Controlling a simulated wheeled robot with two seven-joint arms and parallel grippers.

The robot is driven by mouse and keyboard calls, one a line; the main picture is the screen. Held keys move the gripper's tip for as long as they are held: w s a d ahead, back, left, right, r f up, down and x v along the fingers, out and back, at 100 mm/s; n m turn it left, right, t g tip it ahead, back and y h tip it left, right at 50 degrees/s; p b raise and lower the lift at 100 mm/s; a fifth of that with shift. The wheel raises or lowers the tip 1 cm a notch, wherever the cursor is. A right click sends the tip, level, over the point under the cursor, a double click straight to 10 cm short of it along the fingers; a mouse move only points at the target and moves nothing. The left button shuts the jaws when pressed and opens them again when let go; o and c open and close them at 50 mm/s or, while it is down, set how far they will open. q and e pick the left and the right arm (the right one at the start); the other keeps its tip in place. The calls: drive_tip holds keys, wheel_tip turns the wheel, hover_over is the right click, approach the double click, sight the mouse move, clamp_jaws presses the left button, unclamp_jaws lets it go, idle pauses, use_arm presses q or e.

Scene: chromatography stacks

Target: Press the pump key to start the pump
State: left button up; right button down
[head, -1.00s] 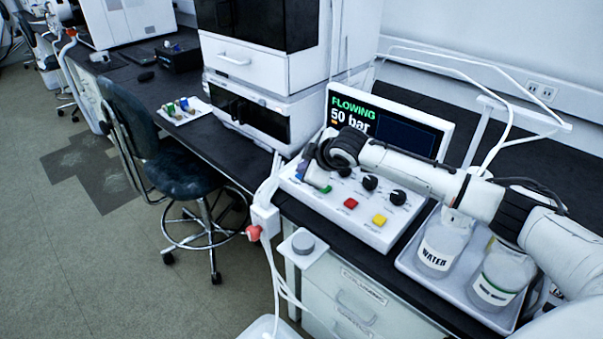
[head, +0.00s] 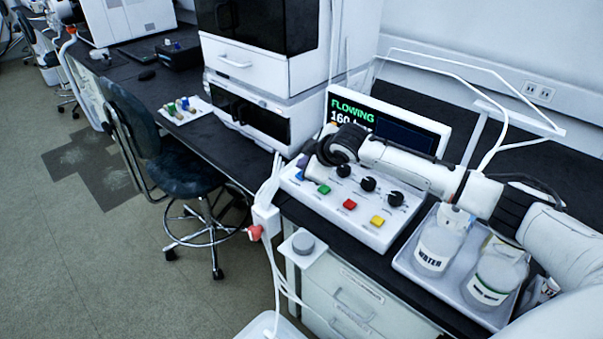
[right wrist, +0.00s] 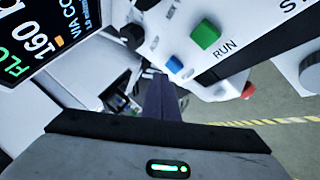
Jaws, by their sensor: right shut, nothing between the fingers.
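The green key (head: 324,189), marked RUN in the right wrist view (right wrist: 205,36), sits on the sloped white control panel (head: 372,234). Beside it are a red key (head: 349,204), a yellow key (head: 377,222) and a blue key (right wrist: 174,64). The display (head: 415,137) behind the panel reads FLOWING and 160, its unit partly hidden by my arm. My right gripper (head: 303,168) is at the panel's left end, above and apart from the green key. In the right wrist view its dark fingers (right wrist: 162,105) are together and empty. My left gripper is not in view.
Several black knobs (head: 368,184) stand behind the keys. A white tray (head: 452,284) with a WATER bottle (head: 438,247) and another bottle is to the right. A grey round knob (head: 303,242) and tubing are at the bench's front edge. A chair (head: 150,155) stands left.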

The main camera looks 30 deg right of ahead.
sight(304, 181)
wheel_tip(304, 181, up, 3)
drive_tip(key=p, duration=0.2)
drive_tip(key=shift+f+p, duration=0.1)
drive_tip(key=shift+p, duration=0.2)
drive_tip(key=shift+r+p, duration=0.75)
drive_tip(key=shift+r, duration=0.2)
